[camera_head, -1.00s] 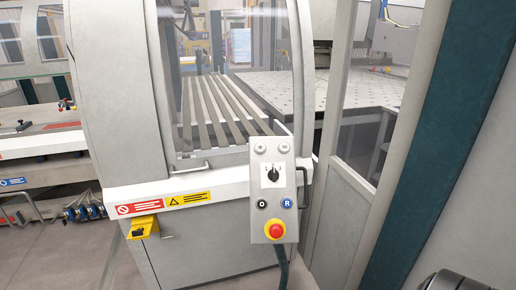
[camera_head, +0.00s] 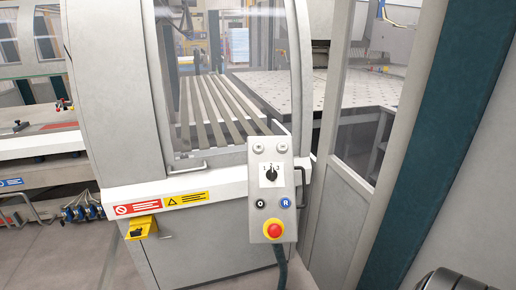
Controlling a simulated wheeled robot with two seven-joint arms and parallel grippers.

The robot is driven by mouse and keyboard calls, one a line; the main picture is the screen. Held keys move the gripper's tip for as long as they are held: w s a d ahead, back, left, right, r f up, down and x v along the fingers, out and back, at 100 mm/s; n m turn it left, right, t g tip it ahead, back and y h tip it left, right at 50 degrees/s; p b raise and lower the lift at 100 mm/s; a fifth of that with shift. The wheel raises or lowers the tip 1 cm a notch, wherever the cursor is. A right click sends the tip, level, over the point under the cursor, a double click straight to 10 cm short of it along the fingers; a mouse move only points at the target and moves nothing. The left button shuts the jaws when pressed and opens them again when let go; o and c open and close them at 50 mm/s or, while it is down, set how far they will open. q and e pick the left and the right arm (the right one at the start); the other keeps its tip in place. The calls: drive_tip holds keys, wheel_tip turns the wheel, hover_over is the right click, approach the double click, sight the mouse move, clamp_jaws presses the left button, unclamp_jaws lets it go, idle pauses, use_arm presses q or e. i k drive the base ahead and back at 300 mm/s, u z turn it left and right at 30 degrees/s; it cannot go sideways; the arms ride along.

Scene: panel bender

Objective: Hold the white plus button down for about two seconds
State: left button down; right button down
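A grey control panel (camera_head: 271,215) stands tilted in front of the machine, right of centre. At its top are two small pale round fittings, a left one (camera_head: 258,150) and a right one (camera_head: 282,149); their markings are too small to read. Below are a black selector knob (camera_head: 271,175) on a white plate, a black button marked O (camera_head: 261,203), a blue button marked R (camera_head: 285,203) and a red stop button (camera_head: 274,230) on a yellow base. I cannot make out a plus sign on any of them. Neither gripper is in view, and nothing touches the panel.
A pale machine housing (camera_head: 110,90) with a clear window is behind the panel. A handle (camera_head: 303,185) sits just right of the panel. A dark cable hangs below the panel. Space before the panel looks clear.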

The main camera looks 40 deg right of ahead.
sight(258, 147)
drive_tip(key=z, duration=0.75)
drive_tip(key=k, duration=0.75)
drive_tip(key=u, duration=0.8)
drive_tip(key=i, duration=0.55)
drive_tip(key=z, duration=0.05)
